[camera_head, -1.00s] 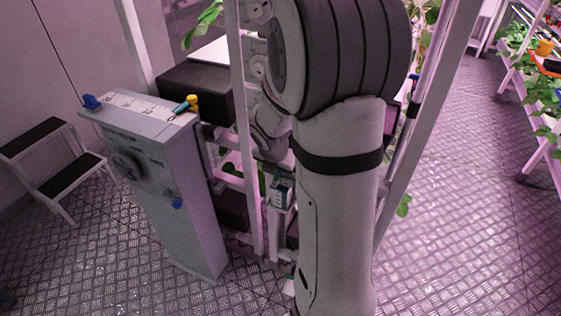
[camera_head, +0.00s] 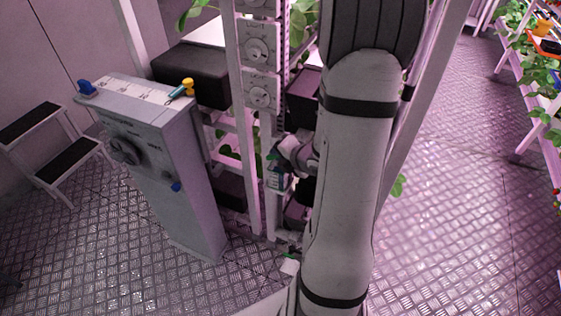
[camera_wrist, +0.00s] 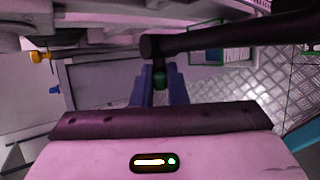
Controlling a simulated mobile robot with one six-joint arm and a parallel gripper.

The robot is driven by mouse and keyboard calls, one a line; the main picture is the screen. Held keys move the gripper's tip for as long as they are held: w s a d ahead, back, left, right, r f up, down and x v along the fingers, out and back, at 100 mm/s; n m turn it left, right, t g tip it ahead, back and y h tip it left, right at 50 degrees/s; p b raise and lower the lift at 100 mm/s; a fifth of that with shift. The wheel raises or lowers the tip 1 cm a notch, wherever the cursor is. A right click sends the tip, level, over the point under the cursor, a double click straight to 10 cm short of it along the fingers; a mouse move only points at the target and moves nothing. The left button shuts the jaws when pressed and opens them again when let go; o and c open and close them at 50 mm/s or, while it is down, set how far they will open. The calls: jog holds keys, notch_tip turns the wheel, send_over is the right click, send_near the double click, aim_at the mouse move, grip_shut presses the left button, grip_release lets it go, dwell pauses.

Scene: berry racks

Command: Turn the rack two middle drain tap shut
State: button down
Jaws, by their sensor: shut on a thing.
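In the wrist view, a dark pipe (camera_wrist: 225,38) runs across the upper part and ends in a rounded black fitting. In the head view, my arm covers the fingers and this tap.
A grey cabinet (camera_head: 190,190) with blue and yellow knobs stands left of the rack post (camera_head: 241,130). Dial panels (camera_head: 261,92) are on the rack. A step stool (camera_head: 62,165) is at the far left. Open metal floor (camera_head: 460,210) lies to the right.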

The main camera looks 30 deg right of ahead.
jog(key=t+y+b, duration=0.1)
jog(key=t+b, duration=0.1)
jog(key=b, duration=0.3)
jog(key=f+m+t+b, duration=0.1)
jog(key=t+b, duration=0.1)
jog(key=b, duration=0.4)
jog(key=m+t+y+b, duration=0.1)
jog(key=t+b, duration=0.1)
jog(key=b, duration=0.4)
jog(key=shift+s+d+f+y, duration=0.15)
jog(key=shift+d+f+y, duration=0.05)
jog(key=shift+f+y, duration=0.15)
jog(key=shift+r+t+b, duration=0.2)
jog(key=shift+t+b, duration=0.15)
jog(key=shift+t, duration=0.05)
jog(key=c, duration=1.4)
grip_release()
jog(key=shift+c, duration=0.2)
